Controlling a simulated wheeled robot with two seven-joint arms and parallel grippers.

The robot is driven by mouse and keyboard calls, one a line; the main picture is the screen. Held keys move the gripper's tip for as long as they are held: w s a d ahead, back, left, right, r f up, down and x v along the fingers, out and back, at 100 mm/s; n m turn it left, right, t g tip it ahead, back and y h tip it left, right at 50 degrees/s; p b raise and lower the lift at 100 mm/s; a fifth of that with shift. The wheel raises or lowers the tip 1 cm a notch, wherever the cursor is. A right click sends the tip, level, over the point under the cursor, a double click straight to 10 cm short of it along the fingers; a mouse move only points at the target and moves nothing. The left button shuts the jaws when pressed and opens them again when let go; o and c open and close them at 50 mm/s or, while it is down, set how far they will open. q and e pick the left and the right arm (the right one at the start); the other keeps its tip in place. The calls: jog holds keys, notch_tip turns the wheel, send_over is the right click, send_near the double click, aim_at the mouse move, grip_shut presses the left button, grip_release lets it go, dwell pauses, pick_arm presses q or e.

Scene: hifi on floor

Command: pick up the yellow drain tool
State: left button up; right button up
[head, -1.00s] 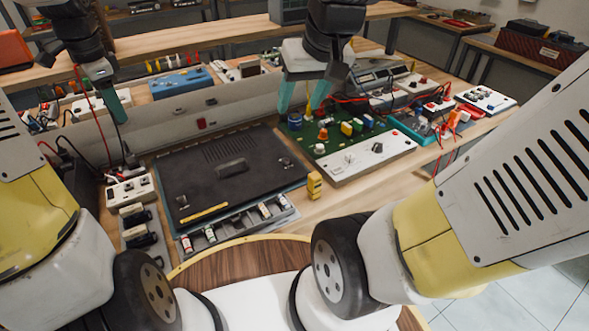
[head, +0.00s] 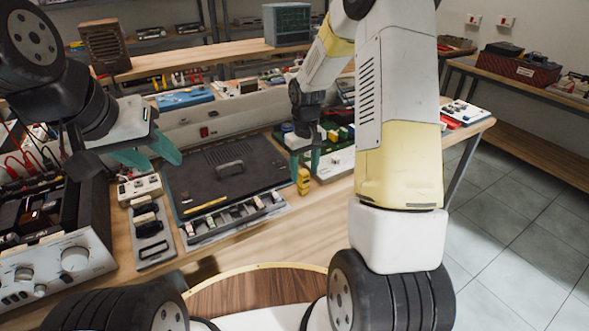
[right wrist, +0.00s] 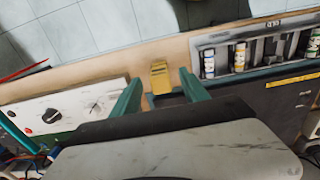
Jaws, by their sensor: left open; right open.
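The yellow drain tool (head: 303,181) is a small upright yellow block on the wooden bench, between the black hi-fi panel and the green circuit board. It also shows in the right wrist view (right wrist: 160,75). My right gripper (head: 305,162) is open, its teal fingers pointing down just above or beside the tool. In the right wrist view the tool appears between the two fingertips, with a gap on each side; I cannot tell how far down the fingers reach. My left gripper (head: 162,162) is open and empty, above the left part of the bench.
The black hi-fi panel (head: 250,170) lies left of the tool, with a grey parts tray (head: 230,222) in front. A white control panel (head: 333,164) and green board (right wrist: 50,135) stand close on the other side. A silver amplifier (head: 60,265) is at left.

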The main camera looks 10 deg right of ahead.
aim_at(303, 185)
jog(key=f, duration=0.6)
jog(key=shift+w+a+f, duration=0.1)
jog(key=shift+w+f, duration=0.15)
jog(key=shift+f, duration=0.05)
grip_shut()
